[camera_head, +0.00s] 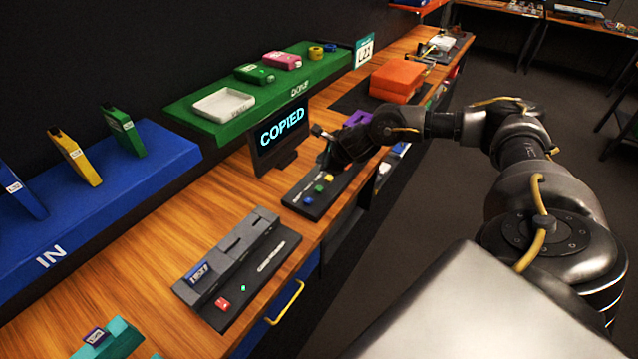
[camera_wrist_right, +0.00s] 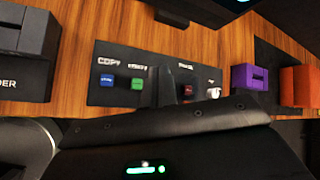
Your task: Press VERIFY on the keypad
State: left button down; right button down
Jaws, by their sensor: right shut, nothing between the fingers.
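The black keypad (camera_head: 301,205) lies on the wooden bench below a monitor (camera_head: 279,138) that reads COPIED. In the head view I see its blue button (camera_head: 308,200), green button (camera_head: 319,189) and yellow button (camera_head: 329,178). The wrist view shows the blue button (camera_wrist_right: 107,83) under a COPY label, the green button (camera_wrist_right: 137,83) under a blurred label, and a red button (camera_wrist_right: 188,91). My right gripper (camera_head: 324,164) is shut and empty over the keypad's far part, hiding some of it; contact cannot be told. My left gripper is out of view.
A grey slotted unit (camera_head: 233,250) stands nearer on the bench. A purple block (camera_head: 358,118) and orange boxes (camera_head: 396,80) lie beyond the keypad. A green shelf (camera_head: 204,122) and a blue IN shelf (camera_head: 110,205) run along the back.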

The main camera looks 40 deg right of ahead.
jog(key=shift+a+f, duration=0.1)
jog(key=b, duration=0.6)
send_over(322, 190)
notch_tip(322, 190, down, 8)
jog(key=shift+a+r, duration=0.1)
jog(key=shift+r, duration=0.05)
jog(key=shift+f+b, duration=0.45)
jog(key=shift+b, duration=0.15)
dwell(1.4)
jog(key=shift+f+b, duration=0.4)
jog(key=shift+b, duration=0.15)
jog(key=shift+f+b, duration=0.55)
jog(key=shift+b, duration=0.05)
dwell(0.6)
dwell(0.3)
jog(key=shift+r+p, duration=0.65)
jog(key=shift+r, duration=0.3)
